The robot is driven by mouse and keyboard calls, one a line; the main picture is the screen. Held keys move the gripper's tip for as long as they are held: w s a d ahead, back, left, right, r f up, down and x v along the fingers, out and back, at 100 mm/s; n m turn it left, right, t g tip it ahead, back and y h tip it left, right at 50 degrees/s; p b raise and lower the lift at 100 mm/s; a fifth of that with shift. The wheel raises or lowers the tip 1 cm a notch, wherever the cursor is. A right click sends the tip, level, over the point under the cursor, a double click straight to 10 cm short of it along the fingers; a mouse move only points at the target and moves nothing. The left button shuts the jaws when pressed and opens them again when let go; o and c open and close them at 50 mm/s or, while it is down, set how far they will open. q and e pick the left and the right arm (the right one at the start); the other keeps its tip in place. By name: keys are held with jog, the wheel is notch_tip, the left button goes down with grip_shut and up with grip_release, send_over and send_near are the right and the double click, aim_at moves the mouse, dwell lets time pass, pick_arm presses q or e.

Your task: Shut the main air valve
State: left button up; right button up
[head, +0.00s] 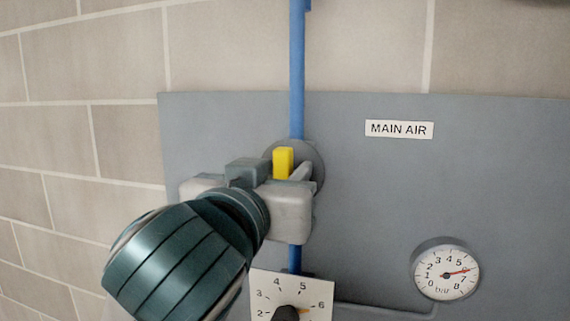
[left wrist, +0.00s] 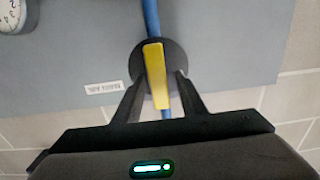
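The main air valve has a yellow handle (head: 283,163) on a round grey disc (head: 318,158), set in a blue vertical pipe (head: 297,60). In the left wrist view the yellow handle (left wrist: 155,72) lies nearly in line with the blue pipe. My left gripper (head: 298,172) is at the valve. In the left wrist view its two fingers (left wrist: 160,80) stand on either side of the handle, with a visible gap on each side. The gripper hides the lower part of the valve in the head view. My right gripper is not in view.
A grey panel (head: 380,200) carries a "MAIN AIR" label (head: 399,129). A round pressure gauge (head: 445,272) at lower right has its red needle pointing right, near the high end. Below the valve is a square dial plate (head: 318,290) with a black knob. A block wall (head: 60,140) surrounds the panel.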

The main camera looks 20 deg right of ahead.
pick_arm(q)
jog(key=shift+w+d, duration=0.15)
jog(key=shift+r, duration=0.1)
jog(key=shift+c, duration=1.1)
grip_shut()
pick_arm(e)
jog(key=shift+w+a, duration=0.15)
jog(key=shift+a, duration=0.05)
